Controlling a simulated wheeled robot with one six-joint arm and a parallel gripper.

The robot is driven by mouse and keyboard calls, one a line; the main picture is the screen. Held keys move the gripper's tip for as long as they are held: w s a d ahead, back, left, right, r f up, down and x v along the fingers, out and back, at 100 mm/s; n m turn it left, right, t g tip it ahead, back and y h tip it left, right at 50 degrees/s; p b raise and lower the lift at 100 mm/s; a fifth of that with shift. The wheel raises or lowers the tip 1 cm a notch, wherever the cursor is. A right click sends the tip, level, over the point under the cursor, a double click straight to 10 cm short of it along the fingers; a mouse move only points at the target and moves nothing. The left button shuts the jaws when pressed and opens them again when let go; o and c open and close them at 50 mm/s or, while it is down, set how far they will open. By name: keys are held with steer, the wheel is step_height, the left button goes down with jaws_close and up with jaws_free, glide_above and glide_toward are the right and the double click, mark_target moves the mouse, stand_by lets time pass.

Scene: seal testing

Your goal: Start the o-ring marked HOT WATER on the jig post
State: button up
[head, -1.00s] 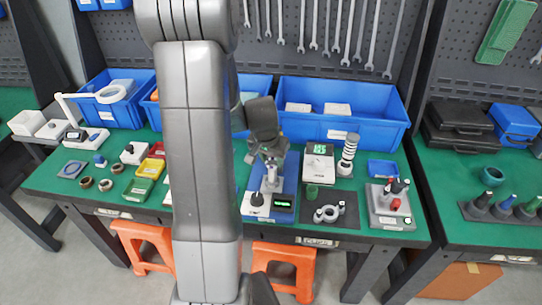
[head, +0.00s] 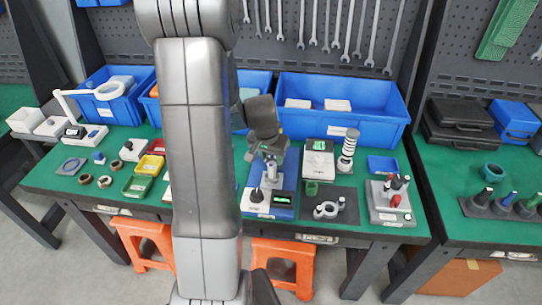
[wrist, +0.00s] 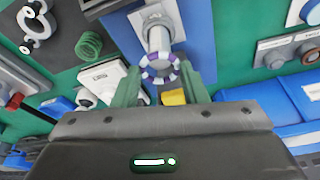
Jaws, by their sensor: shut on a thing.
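The jig stands on a blue base (head: 287,207) in the head view, below my gripper (head: 268,157). In the wrist view the jig post (wrist: 158,37) is a pale cylinder rising from a grey and white mount. A ring banded purple and white (wrist: 158,68) lies across the post's end, between my two green fingers; my gripper (wrist: 160,75) is shut on it. I cannot tell whether the ring is around the post's tip or just in front of it. No marking is readable on the ring. A small yellow piece (wrist: 173,97) shows between the fingers, partly hidden.
A green coil (head: 311,188) and a dark mat with a grey ringed part (head: 326,210) lie right of the jig. A stack of white and black rings (head: 348,150) stands behind. Blue bins (head: 340,112) line the back.

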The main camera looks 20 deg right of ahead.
steer(key=shift+f+b, duration=0.8)
stand_by(0.5)
steer(key=o, duration=0.9)
steer(key=shift+c, duration=0.2)
steer(key=shift+r, duration=0.1)
steer(key=shift+r+p, duration=2.25)
steer(key=shift+r, duration=1.2)
steer(key=shift+f, duration=0.2)
step_height(320, 180, down, 7)
steer(key=b, duration=0.4)
steer(key=shift+b, duration=0.35)
steer(key=shift+r, duration=0.25)
